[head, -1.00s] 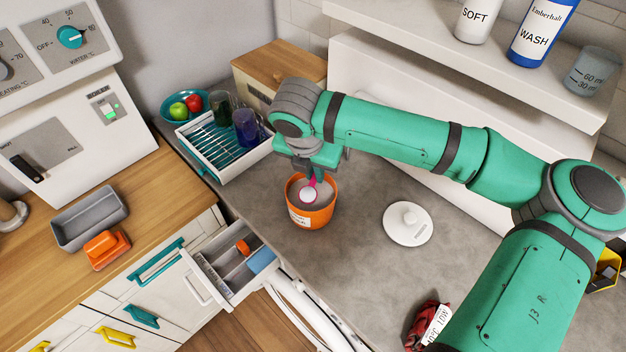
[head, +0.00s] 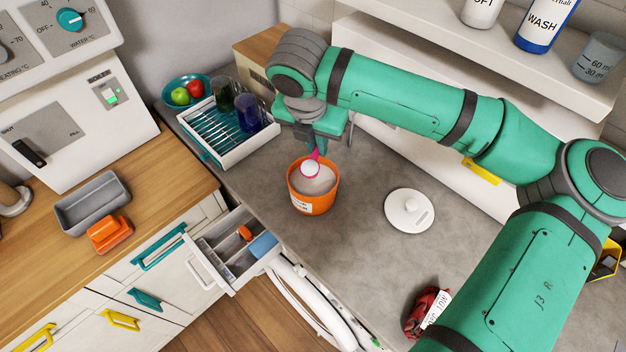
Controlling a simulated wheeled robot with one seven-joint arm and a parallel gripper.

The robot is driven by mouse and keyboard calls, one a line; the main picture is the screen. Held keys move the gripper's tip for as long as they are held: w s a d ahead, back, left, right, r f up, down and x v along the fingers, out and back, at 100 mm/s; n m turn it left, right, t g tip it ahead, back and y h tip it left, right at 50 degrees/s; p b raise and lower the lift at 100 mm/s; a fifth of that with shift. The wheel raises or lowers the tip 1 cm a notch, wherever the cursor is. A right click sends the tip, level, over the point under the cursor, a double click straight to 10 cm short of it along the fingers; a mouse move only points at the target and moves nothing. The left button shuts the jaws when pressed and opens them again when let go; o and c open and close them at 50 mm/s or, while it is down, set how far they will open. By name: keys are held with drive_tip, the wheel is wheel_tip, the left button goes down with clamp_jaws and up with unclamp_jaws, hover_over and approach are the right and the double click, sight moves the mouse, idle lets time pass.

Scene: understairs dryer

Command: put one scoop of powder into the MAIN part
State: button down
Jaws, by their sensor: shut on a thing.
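My gripper (head: 315,148) is shut on the pink handle of a scoop (head: 310,169), hanging below the green wrist. The scoop's bowl looks full of white powder and is over the orange tub (head: 314,205), near its back rim. Pale powder (head: 320,182) shows inside the tub. The open dispenser drawer (head: 212,268) is to the left and front of the tub. It has grey compartments, a small orange piece (head: 244,233) and a blue part (head: 263,244). Which compartment is MAIN cannot be read.
A white lid (head: 409,211) lies on the grey counter right of the tub. A white rack (head: 240,149) with dark cups stands behind left, beside a teal bowl of fruit (head: 187,80). A red cloth item (head: 425,312) with a tag lies at front right.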

drive_tip(key=shift+r, duration=2.15)
